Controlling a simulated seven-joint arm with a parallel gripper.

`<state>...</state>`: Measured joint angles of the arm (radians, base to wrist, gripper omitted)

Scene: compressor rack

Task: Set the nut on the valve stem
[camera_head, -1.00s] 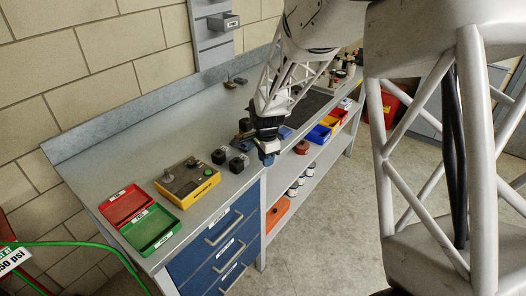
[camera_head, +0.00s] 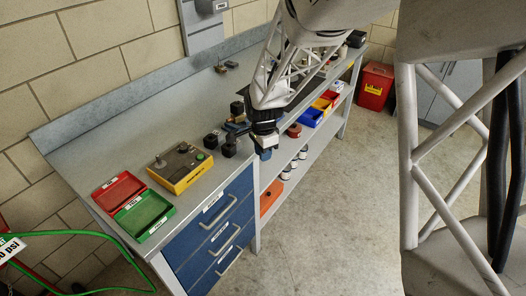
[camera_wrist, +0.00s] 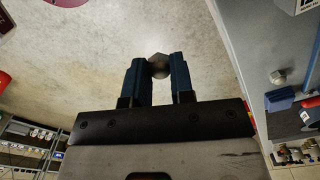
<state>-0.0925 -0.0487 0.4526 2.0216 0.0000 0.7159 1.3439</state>
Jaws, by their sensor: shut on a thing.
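My gripper (camera_wrist: 159,72) has two blue fingers shut on a small grey hexagonal nut (camera_wrist: 158,64), whose rounded head shows at the fingertips in the wrist view. In the head view my gripper (camera_head: 265,152) points down just off the front edge of the workbench (camera_head: 110,140), beyond the blue drawers. The nut cannot be made out there. A yellow box (camera_head: 181,168) on the bench carries short upright metal fittings and a green button. I cannot tell for certain which fitting is the valve stem.
Red (camera_head: 118,190) and green (camera_head: 145,214) trays lie at the bench's near end. Black blocks (camera_head: 229,148) stand between the yellow box and my gripper. Small coloured bins (camera_head: 311,116) sit on the shelf below. A red container (camera_head: 375,87) stands on the open floor.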

